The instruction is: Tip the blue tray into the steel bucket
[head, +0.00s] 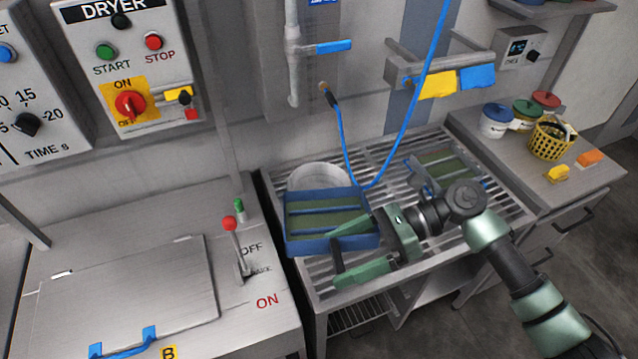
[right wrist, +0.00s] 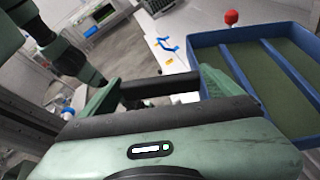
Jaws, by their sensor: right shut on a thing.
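The blue tray (head: 322,243) has blue dividers and a dull green inside. In the head view it is up in front of the steel bucket (head: 318,174) and hides most of it; only the bucket's pale back rim and wall show. The tray (right wrist: 238,85) also shows at the right of the right wrist view, beside one finger. It looks roughly level, and I cannot tell whether the green is loose leaves. My left gripper is not in view.
The slatted steel rack (head: 400,150) lies beneath, with another green-floored tray (head: 447,164) at its back right. A blue hose (head: 404,135) hangs behind the held tray. A red-knobbed lever (head: 236,245) stands on the left counter. A yellow basket (head: 550,140) and lidded pots are at right.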

